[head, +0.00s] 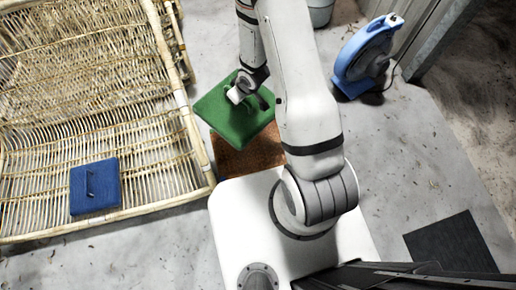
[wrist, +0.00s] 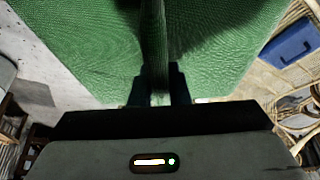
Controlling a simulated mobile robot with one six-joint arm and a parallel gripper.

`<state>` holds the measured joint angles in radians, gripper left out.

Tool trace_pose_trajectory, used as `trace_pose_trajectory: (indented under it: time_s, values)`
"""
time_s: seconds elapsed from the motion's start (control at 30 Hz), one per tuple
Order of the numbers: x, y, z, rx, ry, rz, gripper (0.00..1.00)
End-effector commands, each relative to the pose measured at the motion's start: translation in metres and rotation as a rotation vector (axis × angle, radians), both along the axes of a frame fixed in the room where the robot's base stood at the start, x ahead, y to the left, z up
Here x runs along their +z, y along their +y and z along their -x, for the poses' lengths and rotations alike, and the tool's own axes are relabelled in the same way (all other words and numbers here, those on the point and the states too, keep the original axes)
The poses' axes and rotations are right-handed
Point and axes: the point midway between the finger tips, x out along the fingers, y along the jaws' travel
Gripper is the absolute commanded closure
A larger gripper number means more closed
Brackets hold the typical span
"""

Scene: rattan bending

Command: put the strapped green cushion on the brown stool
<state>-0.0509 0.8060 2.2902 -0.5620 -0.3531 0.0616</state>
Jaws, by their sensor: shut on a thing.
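The green cushion (head: 246,119) hangs at my gripper (head: 243,91), tilted a little in the head view. In the wrist view, my gripper (wrist: 158,88) is shut on the dark green strap (wrist: 154,40) standing up from the cushion (wrist: 85,45). A brown square surface (head: 247,155), which looks like the stool's top, shows below the cushion's near edge in the head view. The cushion covers its far part. I cannot tell how large the gap is between cushion and stool, or whether they touch. The stool's legs are hidden.
A large rattan bench (head: 150,150) fills the left side, with a strapped blue cushion (head: 95,187) on it, also in the wrist view (wrist: 291,42). A blue fan-like machine (head: 365,58) stands at upper right. A dark mat (head: 450,243) lies at lower right. Grey floor between is free.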

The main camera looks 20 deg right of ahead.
Motion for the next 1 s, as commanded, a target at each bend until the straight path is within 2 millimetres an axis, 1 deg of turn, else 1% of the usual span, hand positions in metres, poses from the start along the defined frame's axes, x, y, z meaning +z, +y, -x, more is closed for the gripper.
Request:
trace_pose_trajectory:
  time_s: [0.03,0.17,0.33,0.47,0.6,0.7,0.8,1.0]
  values:
    - [-0.019,0.003,0.000,0.065,-0.004,0.000,1.00]
    - [-0.037,0.007,0.005,0.231,-0.003,0.001,1.00]
    - [-0.063,0.007,0.015,0.438,-0.002,0.000,1.00]
    - [-0.085,0.001,0.025,0.601,-0.002,-0.001,1.00]
    - [-0.107,-0.009,0.036,0.771,-0.002,-0.001,1.00]
    - [-0.119,-0.017,0.042,0.872,-0.001,-0.002,1.00]
    - [-0.127,-0.024,0.047,0.948,0.000,-0.001,1.00]
    - [-0.136,-0.030,0.051,1.012,0.001,-0.002,1.00]
